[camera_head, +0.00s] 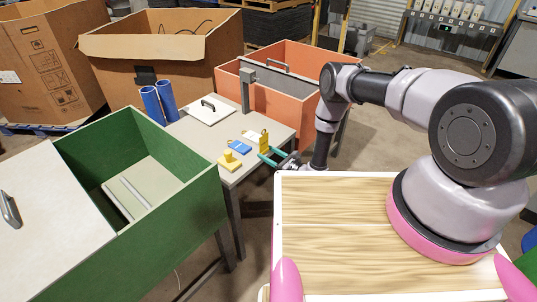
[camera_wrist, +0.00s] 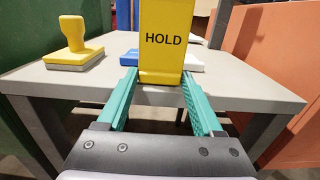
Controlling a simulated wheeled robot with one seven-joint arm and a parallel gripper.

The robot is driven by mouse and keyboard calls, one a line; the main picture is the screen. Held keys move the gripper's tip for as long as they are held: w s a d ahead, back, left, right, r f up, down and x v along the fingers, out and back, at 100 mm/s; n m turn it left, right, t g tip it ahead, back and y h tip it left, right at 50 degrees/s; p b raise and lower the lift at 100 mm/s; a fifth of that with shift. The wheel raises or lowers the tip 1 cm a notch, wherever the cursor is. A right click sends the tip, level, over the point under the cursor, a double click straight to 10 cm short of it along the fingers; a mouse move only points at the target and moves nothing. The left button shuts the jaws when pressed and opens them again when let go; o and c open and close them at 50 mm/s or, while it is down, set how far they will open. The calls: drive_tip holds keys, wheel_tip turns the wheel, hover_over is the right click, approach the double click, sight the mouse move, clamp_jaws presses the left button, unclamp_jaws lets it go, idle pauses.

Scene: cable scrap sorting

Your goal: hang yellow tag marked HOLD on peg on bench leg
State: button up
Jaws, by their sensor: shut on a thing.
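The yellow tag marked HOLD (camera_wrist: 162,38) stands upright between the green fingers of my gripper (camera_wrist: 159,75), which is shut on its lower part. In the head view the tag (camera_head: 264,141) shows small at the front right edge of the grey bench (camera_head: 200,128), with my gripper (camera_head: 270,156) at it. Whether the tag touches the bench top is unclear. A bench leg (camera_head: 238,215) shows below the front corner; legs also show at left (camera_wrist: 38,128) and right (camera_wrist: 262,138) in the wrist view. I cannot make out a peg on any leg.
A yellow stamp-like block (camera_head: 230,161) and a blue item (camera_head: 240,147) lie on the bench. Blue cylinders (camera_head: 153,104) and a white lid with a handle (camera_head: 208,109) are behind. A green bin (camera_head: 190,210) and an orange bin (camera_head: 298,103) flank the bench.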

drive_tip(key=shift+f, duration=0.15)
drive_tip(key=o, duration=1.1)
drive_tip(key=shift+c, duration=0.2)
drive_tip(key=shift+r, duration=0.2)
drive_tip(key=v, duration=1.2)
